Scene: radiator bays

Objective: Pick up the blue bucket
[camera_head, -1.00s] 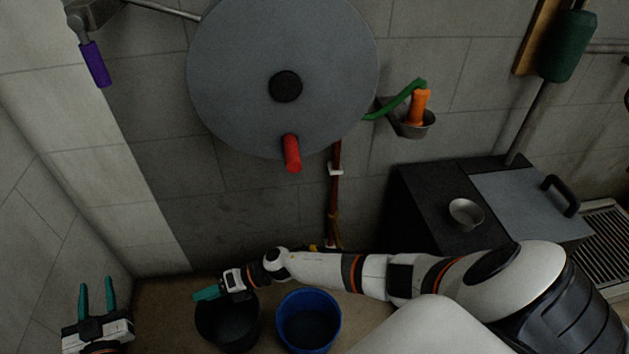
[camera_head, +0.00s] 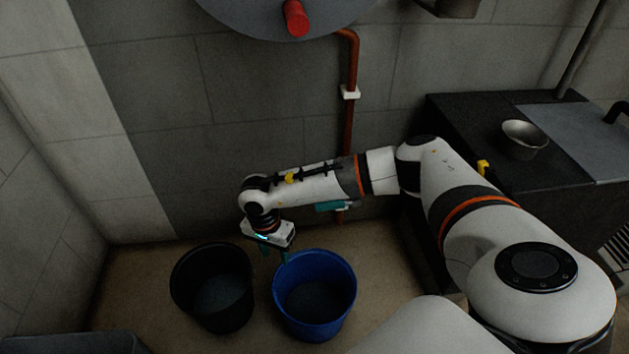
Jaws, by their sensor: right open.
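The blue bucket (camera_head: 315,319) stands upright on the floor in the lower middle of the head view, open at the top and dark inside. My right gripper (camera_head: 275,256) points down at its left rear rim, with teal fingers apart. One finger is by the rim and the other is towards the gap beside the black bucket. I cannot tell whether a finger touches the rim. My left gripper is out of view.
A black bucket (camera_head: 212,288) stands close on the left of the blue one. A copper pipe (camera_head: 348,95) runs down the wall behind. A dark cabinet (camera_head: 480,125) with a metal bowl (camera_head: 524,139) is at the right. Bare floor (camera_head: 135,290) lies left of the buckets.

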